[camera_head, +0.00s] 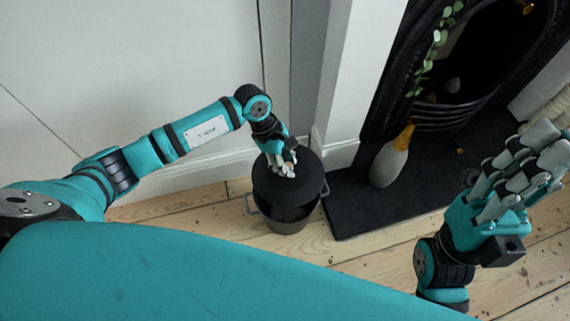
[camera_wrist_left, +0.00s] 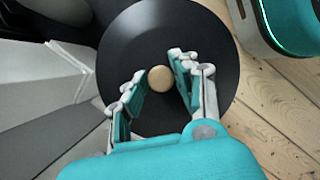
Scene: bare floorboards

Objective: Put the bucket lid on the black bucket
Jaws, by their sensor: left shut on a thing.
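The round black bucket lid (camera_head: 310,180) has a small wooden knob, clear in the left wrist view (camera_wrist_left: 161,79). My left gripper (camera_head: 284,168) comes down over the lid's middle, shut on the lid by its knob. The black bucket (camera_head: 288,226) stands upright on the floor under the lid, with its side handles showing. The lid covers the bucket's back part, and a dark strip of the bucket shows in front. I cannot tell whether lid and rim touch. My right gripper (camera_head: 527,165) is open and empty at the right, fingers extended, away from the bucket.
A white wall with a skirting board (camera_head: 185,181) runs close behind the bucket. To the right is a fireplace with a dark hearth slab (camera_head: 385,205), and a pale vase (camera_head: 390,163) stands on it. Bare floorboards (camera_head: 375,262) lie in front of the hearth.

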